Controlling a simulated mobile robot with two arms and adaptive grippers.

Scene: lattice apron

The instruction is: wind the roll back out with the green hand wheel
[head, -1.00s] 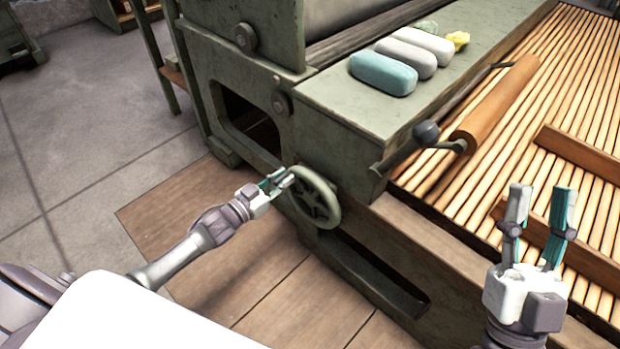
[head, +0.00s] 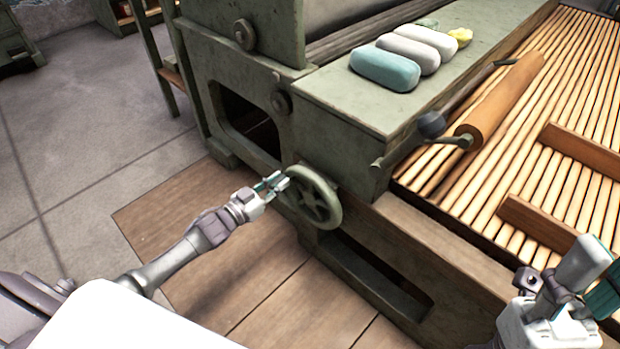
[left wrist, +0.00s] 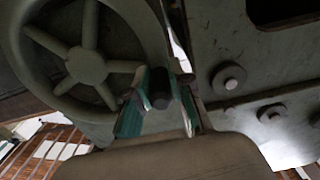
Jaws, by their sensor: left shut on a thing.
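The green hand wheel (head: 316,196), with spokes, is on the front of the green machine, low near its corner. My left gripper (head: 278,184) is at the wheel's left rim. In the left wrist view its teal fingers (left wrist: 160,104) are closed around a dark, peg-like handle (left wrist: 160,86) beside the wheel rim (left wrist: 140,30). The orange-brown roll (head: 506,94) lies at the near-left side of the slatted apron (head: 470,185). My right gripper (head: 594,280) is at the lower right, partly cut off by the frame, its fingers apart and empty.
Blue and white bundles (head: 384,70) and a small yellow lump (head: 460,37) lie on the machine's ledge. A dark ball-ended lever (head: 431,124) sticks out near the roll. Wooden bars (head: 540,222) lie across the apron.

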